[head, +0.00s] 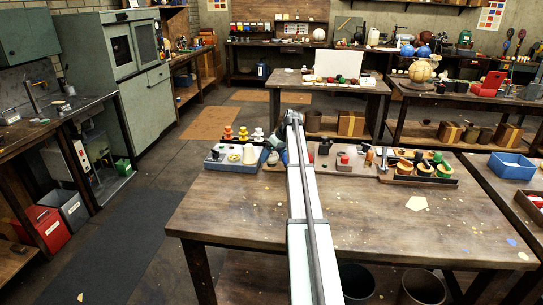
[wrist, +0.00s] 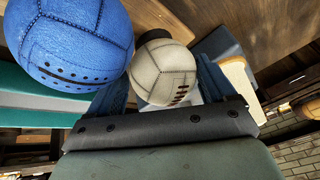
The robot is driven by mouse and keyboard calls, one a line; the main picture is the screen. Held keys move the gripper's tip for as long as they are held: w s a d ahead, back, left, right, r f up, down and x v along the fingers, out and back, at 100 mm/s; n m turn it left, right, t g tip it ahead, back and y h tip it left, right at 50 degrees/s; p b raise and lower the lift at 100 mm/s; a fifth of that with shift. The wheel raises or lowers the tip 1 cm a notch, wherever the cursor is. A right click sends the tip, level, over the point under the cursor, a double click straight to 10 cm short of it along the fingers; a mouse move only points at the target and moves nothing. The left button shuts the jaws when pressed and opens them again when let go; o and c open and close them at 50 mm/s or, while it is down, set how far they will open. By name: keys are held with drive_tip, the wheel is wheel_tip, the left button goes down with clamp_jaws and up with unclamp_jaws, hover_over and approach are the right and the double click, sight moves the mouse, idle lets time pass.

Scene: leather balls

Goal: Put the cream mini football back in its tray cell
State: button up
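The cream mini football (wrist: 165,72), with dark lacing, sits between the two fingers of my gripper (wrist: 168,85) in the wrist view. The fingers lie close against both its sides, and the gripper looks shut on it. A dark round thing (wrist: 152,36) shows just behind the ball. A blue stitched ball (wrist: 75,42) looms large at the upper left, beside the gripper. In the head view my gripper (head: 276,148) is small at the far edge of the table, partly hidden by my arm. I cannot clearly make out the cream football or its tray cell there.
A blue tray (head: 213,164) with pale items stands left of my arm on the wooden table (head: 240,210). Several small stacked pieces (head: 243,133) stand behind it. A dark tray (head: 425,181) of coloured pieces is at the right. The table's front is mostly clear.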

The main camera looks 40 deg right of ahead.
drive_tip(key=shift+o, duration=1)
drive_tip(key=shift+r, duration=0.15)
drive_tip(key=v, duration=1.2)
drive_tip(key=shift+r, duration=0.1)
